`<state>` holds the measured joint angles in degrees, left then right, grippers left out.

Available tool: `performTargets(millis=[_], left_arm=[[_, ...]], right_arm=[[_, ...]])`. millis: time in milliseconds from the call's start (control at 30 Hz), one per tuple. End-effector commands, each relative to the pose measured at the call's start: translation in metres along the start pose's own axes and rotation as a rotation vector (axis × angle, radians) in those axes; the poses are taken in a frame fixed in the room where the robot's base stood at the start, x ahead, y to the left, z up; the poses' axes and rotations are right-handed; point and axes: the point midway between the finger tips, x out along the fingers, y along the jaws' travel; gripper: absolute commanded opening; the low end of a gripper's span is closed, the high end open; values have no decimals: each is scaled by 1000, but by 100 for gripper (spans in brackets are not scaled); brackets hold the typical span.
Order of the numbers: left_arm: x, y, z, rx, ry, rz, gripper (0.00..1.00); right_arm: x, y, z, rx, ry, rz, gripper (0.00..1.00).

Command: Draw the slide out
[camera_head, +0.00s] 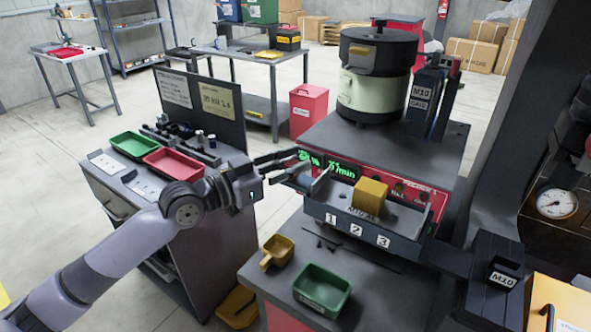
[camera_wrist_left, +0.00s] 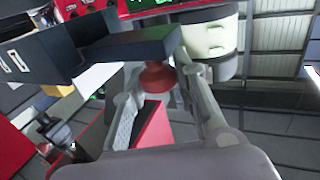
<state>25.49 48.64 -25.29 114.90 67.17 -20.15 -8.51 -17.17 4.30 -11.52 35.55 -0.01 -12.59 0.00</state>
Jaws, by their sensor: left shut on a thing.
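The bowl feeder machine (camera_head: 372,150) stands right of centre, with a green display and a front block (camera_head: 360,222) marked 1, 2 and 3. My left gripper (camera_head: 300,168) is at the left end of this front, its fingers pointing right. In the left wrist view, a dark grey slide bar (camera_wrist_left: 128,45) sticks out of the machine front, with a red knob (camera_wrist_left: 155,78) under its end. My left gripper (camera_wrist_left: 160,88) is shut on the red knob, one finger on each side. The knob is hidden in the head view. My right gripper is not in view.
A yellow block (camera_head: 370,195) sits above the front block. A yellow scoop (camera_head: 277,251) and a green bin (camera_head: 322,290) stand on the lower surface before it. A side cabinet with a green tray (camera_head: 134,145) and a red tray (camera_head: 172,162) stands left, beside my left arm.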

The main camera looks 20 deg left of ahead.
Motion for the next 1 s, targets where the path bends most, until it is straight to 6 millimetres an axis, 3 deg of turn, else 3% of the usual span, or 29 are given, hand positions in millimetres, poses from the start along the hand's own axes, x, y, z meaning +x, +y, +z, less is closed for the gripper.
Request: performTargets(millis=[333,367,600,1000], left_arm=[[-1,-5,-2,8,2,-9,0],[-1,-5,-2,8,2,-9,28],[-1,-4,-1,6,0,-7,44],[-4,-2,0,3,-2,-4,45]], right_arm=[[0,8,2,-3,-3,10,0],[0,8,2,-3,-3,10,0],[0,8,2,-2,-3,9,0],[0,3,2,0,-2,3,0]])
